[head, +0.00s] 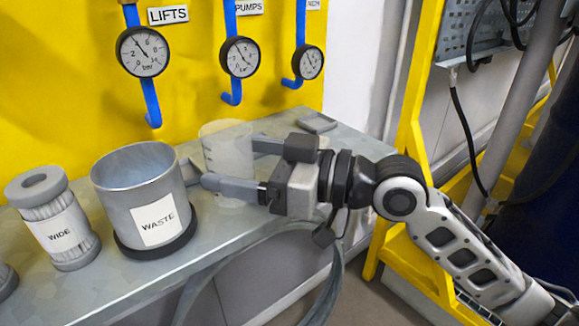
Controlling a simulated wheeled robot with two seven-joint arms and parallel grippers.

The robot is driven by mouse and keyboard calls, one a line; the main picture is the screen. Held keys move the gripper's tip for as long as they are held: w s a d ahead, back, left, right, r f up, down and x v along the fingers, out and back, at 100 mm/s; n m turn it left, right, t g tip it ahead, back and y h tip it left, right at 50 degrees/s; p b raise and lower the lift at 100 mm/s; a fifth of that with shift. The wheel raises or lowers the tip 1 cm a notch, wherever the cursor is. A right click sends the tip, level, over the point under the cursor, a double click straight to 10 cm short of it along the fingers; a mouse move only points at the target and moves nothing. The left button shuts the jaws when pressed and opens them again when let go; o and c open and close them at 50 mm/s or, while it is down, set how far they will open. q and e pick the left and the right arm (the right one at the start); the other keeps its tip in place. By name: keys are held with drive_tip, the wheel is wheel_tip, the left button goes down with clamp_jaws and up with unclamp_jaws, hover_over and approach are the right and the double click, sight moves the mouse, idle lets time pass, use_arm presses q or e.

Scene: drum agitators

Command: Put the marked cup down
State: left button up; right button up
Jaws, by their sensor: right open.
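The marked cup (225,148) is a pale, see-through beaker with faint marks on its wall. It is upright on the grey metal bench (118,274), to the right of the waste bin. My right gripper (230,163) reaches in from the right and is open. Its near finger passes in front of the cup's lower part and its far finger is at the cup's right side, so the cup is between or just at the fingers. Whether either finger touches it I cannot tell. The near finger hides part of the cup's lower wall. My left gripper is out of view.
A grey bin labelled WASTE (140,185) stands close left of the cup. A filter cartridge labelled WIDE (56,222) is farther left. A small flat grey piece (317,123) lies at the bench's back right. Gauges with blue pipes (143,52) hang on the yellow wall behind.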

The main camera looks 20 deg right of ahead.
sight(253, 168)
drive_tip(key=b+v, duration=0.1)
drive_tip(key=v, duration=0.2)
drive_tip(key=b+v, duration=0.1)
drive_tip(key=v, duration=0.3)
drive_tip(key=shift+f, duration=0.25)
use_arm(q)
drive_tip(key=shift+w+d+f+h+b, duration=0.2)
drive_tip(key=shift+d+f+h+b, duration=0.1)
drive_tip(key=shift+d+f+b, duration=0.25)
use_arm(e)
drive_tip(key=shift+s+d+r, duration=0.3)
drive_tip(key=shift+s+d, duration=0.4)
drive_tip(key=shift+d, duration=0.25)
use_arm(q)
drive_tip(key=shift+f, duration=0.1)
